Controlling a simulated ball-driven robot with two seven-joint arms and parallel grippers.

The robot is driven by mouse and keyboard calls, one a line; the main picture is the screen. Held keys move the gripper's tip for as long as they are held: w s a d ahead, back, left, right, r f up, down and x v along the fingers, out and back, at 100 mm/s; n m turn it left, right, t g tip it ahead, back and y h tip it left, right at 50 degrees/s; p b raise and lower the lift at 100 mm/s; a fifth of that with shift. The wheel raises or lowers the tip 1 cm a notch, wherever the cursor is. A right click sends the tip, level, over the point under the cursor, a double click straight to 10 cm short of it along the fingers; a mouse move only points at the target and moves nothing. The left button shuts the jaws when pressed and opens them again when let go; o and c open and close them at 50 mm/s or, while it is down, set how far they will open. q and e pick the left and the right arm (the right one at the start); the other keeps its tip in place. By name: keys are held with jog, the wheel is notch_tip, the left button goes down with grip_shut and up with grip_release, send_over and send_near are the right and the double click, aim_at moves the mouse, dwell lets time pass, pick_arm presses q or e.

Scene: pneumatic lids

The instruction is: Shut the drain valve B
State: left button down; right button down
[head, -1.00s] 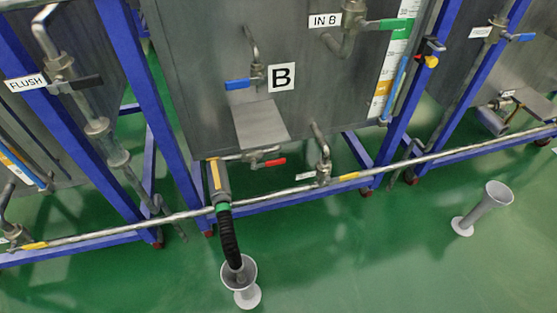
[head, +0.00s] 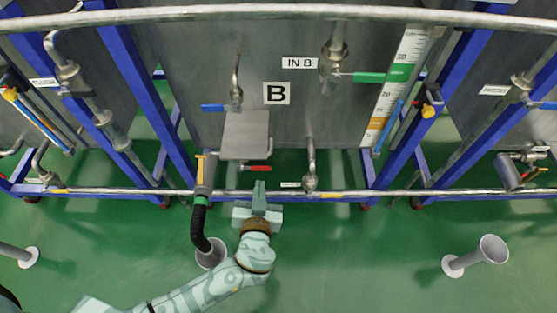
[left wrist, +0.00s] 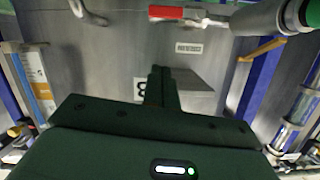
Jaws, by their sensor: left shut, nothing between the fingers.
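Tank B (head: 190,120) carries a black "B" sign (head: 276,93). Under it, a valve with a red lever (head: 257,168) sits on a short horizontal pipe; the lever lies sideways, roughly along the pipe. The red lever also shows at the top of the left wrist view (left wrist: 166,13). Left of it, a yellow lever (head: 200,168) stands at the outlet above a black hose (head: 199,226). The small label below is too small to read. My left gripper (head: 259,186) is shut and empty, just below the red lever in the picture and apart from it. My right gripper is out of view.
A long horizontal pipe (head: 350,193) runs in front of the tank's foot. A bent pipe with a valve (head: 310,170) stands right of the red lever. The hose ends in a grey funnel (head: 211,253); another funnel (head: 480,254) stands at right.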

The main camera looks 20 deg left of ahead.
aim_at(261, 170)
pick_arm(q)
jog(key=shift+r+n, duration=0.2)
jog(key=shift+n, duration=0.8)
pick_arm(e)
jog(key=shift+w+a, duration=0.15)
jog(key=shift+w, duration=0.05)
pick_arm(q)
jog(key=shift+w+a, duration=0.1)
